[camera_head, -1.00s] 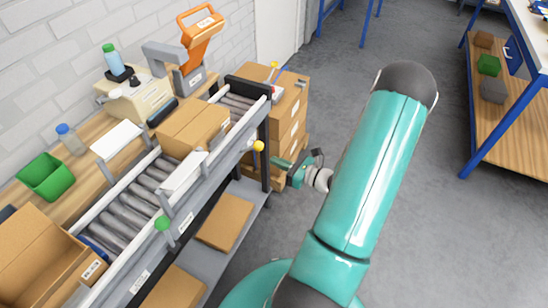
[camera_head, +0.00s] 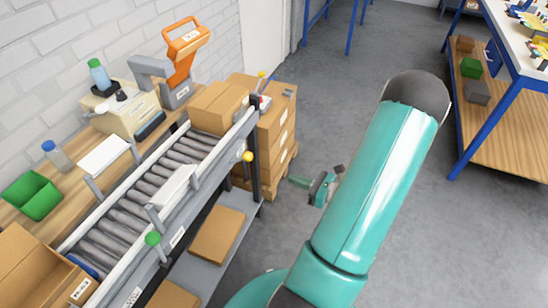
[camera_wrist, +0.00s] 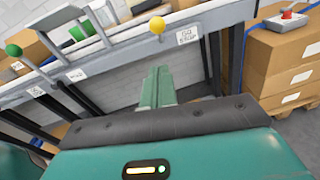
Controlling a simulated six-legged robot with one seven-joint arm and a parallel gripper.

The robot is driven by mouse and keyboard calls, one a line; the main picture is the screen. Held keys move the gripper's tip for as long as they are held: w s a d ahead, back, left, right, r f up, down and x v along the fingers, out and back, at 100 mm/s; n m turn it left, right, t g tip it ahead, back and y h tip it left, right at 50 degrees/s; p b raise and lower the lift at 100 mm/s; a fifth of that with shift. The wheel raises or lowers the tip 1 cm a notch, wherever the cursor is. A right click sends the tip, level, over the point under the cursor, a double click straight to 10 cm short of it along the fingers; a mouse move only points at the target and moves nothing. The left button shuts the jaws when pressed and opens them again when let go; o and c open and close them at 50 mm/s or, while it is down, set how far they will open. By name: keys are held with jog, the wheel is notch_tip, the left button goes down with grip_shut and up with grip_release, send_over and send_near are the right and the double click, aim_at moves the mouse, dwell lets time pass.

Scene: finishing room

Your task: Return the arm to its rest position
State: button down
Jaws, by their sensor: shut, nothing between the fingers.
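My gripper (camera_head: 301,182) is teal and stands out over the grey floor, to the right of the roller conveyor's end and apart from it. In the wrist view my gripper (camera_wrist: 158,84) points at the conveyor's side frame, with its two fingers together and nothing between them. My teal arm crosses the right half of the head view and hides part of the floor behind it.
The roller conveyor (camera_head: 128,209) runs along the left, with a cardboard box (camera_head: 217,106) at its far end. Stacked boxes (camera_head: 277,130) stand just beyond my gripper. A blue-legged workbench (camera_head: 487,118) is at the right. The floor between is clear.

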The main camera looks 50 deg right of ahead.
jog(key=w+a+r+n+g+y, duration=0.25)
jog(key=a+r+n+g, duration=0.35)
jog(key=a+n, duration=0.35)
jog(key=w+a+r+n+g+y, duration=0.2)
jog(key=w+a+r+n+g, duration=0.1)
jog(key=a+r+n+g, duration=0.55)
jog(key=s+a+r+n+t+h, duration=0.3)
jog(key=a+r+n+h, duration=0.6)
jog(key=n, duration=0.7)
jog(key=s+a+r, duration=0.2)
jog(key=a+r, duration=0.1)
jog(key=a, duration=0.1)
jog(key=shift+r, duration=0.25)
jog(key=shift+t, duration=0.25)
